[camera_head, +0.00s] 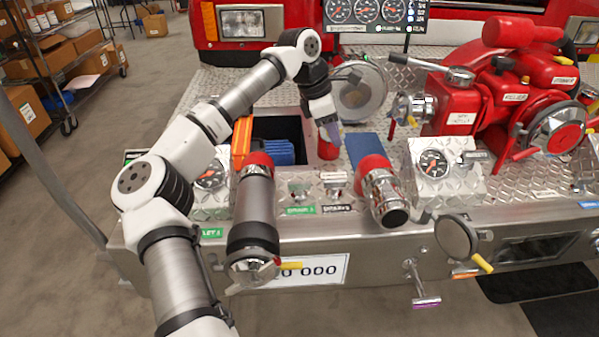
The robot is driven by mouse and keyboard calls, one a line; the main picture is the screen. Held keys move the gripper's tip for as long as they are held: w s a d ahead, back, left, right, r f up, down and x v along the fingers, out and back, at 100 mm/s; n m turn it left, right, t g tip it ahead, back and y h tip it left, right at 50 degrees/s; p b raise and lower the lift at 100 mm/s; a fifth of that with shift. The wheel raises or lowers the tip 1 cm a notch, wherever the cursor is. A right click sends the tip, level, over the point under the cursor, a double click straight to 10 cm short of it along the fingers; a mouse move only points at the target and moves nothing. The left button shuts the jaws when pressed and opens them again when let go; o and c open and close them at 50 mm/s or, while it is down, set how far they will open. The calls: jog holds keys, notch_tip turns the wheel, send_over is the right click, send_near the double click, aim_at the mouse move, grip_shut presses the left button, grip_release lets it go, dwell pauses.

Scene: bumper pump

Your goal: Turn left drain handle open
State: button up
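The label seems to read "DRAIN". A similar knob (335,180) with a dark label sits just right of it. Which position the left knob is in is too small to tell. My gripper (334,137) points down above and behind the knobs, apart from them. Its fingers are too small and dark to show whether they are open or shut.
A left pipe (255,205) and a right pipe (384,195) flank the knobs. Behind are an open compartment with a blue item (281,152) and a red cylinder (327,147). A red pump (500,95) and a gauge box (432,165) stand at right.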

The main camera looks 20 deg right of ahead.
aim_at(299, 182)
jog(key=w+a+f+t+y, duration=0.1)
jog(key=w+a+f+y, duration=0.35)
jog(key=a, duration=0.25)
jog(key=shift+n, duration=0.3)
notch_tip(299, 182, down, 12)
jog(key=shift+d+f+p, duration=0.1)
jog(key=shift+d+p, duration=0.05)
jog(key=shift+p, duration=0.95)
grip_shut()
